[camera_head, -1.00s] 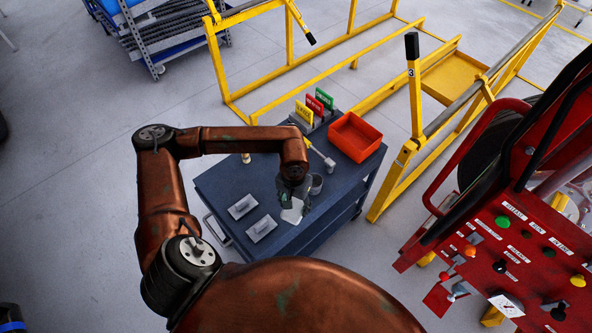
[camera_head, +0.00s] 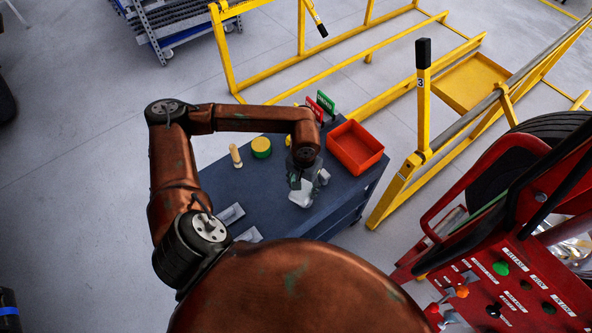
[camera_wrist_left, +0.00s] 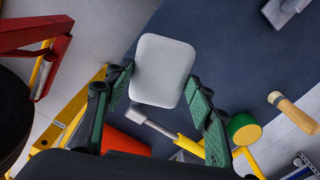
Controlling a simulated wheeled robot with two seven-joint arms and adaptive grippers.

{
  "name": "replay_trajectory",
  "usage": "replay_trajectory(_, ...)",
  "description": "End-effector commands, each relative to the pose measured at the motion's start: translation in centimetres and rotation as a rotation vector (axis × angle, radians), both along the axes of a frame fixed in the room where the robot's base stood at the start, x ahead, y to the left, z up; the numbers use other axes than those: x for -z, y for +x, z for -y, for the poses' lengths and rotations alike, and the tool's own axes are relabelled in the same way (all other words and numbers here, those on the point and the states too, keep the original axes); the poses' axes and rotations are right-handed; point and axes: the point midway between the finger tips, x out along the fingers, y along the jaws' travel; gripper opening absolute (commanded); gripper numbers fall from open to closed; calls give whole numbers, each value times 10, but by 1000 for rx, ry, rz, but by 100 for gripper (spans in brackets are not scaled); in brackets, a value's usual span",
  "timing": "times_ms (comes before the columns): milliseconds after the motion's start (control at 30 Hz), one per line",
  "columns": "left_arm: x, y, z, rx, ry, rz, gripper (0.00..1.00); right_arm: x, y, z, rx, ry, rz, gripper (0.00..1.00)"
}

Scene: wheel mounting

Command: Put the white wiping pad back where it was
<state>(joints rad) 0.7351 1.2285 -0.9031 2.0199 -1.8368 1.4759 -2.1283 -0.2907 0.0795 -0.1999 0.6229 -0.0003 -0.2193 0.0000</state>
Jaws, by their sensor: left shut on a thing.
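The white wiping pad (camera_head: 301,198) is a pale rounded rectangle at the near right part of the dark blue table top. My left gripper (camera_head: 300,183) points down and is shut on the pad. In the left wrist view the pad (camera_wrist_left: 163,70) sits between the two green-padded fingers of the gripper (camera_wrist_left: 162,95), and it looks held above the table (camera_wrist_left: 230,60). The exact height cannot be told. The arm and gripper hide part of the table in the head view. My right gripper is not in view.
An orange-red bin (camera_head: 355,147) stands at the table's right. Grey metal pieces (camera_head: 231,214) lie at the near left. A red machine (camera_head: 500,260) stands at the right.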

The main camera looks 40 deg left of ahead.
Motion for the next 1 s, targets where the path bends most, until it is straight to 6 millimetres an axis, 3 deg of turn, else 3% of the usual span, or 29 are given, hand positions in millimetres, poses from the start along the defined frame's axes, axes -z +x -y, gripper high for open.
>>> replay_trajectory(167, 7, 7, -16, -5, 3, -3, 31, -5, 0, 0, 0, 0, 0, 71)
replay_trajectory(500, 41, 47, -83, -6, 2, -3, 31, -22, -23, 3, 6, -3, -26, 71)
replay_trajectory(700, 78, 61, -106, -4, 0, -3, 31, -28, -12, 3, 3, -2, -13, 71)
replay_trajectory(1000, 102, 70, -122, -3, 1, -2, 31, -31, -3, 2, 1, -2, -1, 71)
